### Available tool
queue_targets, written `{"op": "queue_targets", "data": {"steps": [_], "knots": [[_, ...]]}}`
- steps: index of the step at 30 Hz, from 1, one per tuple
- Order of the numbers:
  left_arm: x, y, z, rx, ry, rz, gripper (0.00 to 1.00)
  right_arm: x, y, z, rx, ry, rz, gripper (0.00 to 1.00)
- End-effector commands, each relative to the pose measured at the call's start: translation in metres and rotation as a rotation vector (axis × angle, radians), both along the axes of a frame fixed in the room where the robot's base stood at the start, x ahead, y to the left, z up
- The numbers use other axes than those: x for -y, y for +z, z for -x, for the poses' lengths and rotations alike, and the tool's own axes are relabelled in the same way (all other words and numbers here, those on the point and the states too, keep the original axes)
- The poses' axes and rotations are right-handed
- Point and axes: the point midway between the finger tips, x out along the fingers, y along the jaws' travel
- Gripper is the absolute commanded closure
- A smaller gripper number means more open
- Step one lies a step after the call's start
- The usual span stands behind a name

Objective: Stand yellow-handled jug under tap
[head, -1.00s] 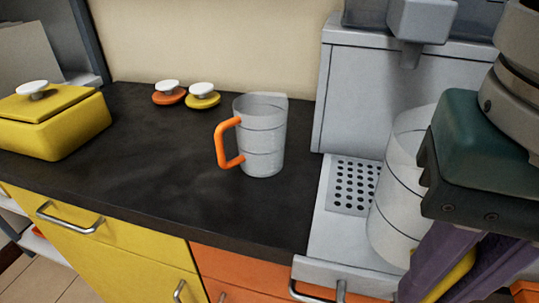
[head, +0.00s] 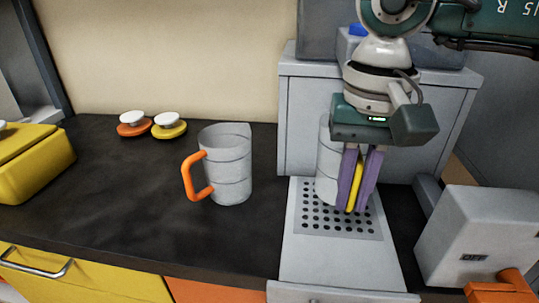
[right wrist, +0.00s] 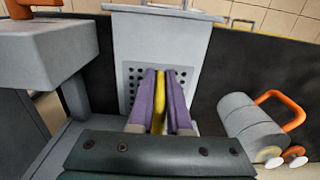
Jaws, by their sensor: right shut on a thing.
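The yellow-handled jug (head: 327,170) is a clear grey cylinder, upright over the perforated drip plate (head: 310,224) of the grey dispenser (head: 310,110). My right gripper (head: 359,208) is shut on its yellow handle, which shows between the purple fingers. I cannot tell whether the jug's base touches the plate. In the right wrist view the handle (right wrist: 159,100) is between the fingers, and the jug's body is hidden. The tap is hidden behind my right wrist in the head view. My left gripper is not in view.
An orange-handled jug (head: 226,170) stands on the dark counter (head: 130,205) left of the dispenser. Orange (head: 134,128) and yellow (head: 169,130) lids lie behind it. A yellow box (head: 35,165) is at far left. A grey box marked OFF (head: 470,240) stands at right.

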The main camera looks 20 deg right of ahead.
Motion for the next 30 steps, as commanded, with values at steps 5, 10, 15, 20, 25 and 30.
{"op": "queue_targets", "data": {"steps": [5, 10, 15, 20, 25, 30], "knots": [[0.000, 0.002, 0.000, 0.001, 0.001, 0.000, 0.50, 0.000, -0.030, 0.002, -0.005, 0.000, 0.002, 1.00], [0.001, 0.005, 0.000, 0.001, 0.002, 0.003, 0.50, 0.002, -0.037, -0.003, -0.001, -0.001, 0.002, 1.00], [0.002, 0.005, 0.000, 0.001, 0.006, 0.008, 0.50, 0.002, -0.037, -0.003, -0.001, -0.001, 0.002, 1.00], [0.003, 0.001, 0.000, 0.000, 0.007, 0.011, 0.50, 0.003, -0.040, -0.003, -0.001, -0.001, 0.002, 0.83], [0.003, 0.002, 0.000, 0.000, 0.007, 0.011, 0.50, 0.002, -0.039, -0.003, -0.001, -0.001, 0.002, 0.64], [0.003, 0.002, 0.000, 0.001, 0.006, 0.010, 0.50, 0.002, -0.039, -0.003, -0.001, -0.001, 0.002, 0.54]]}}
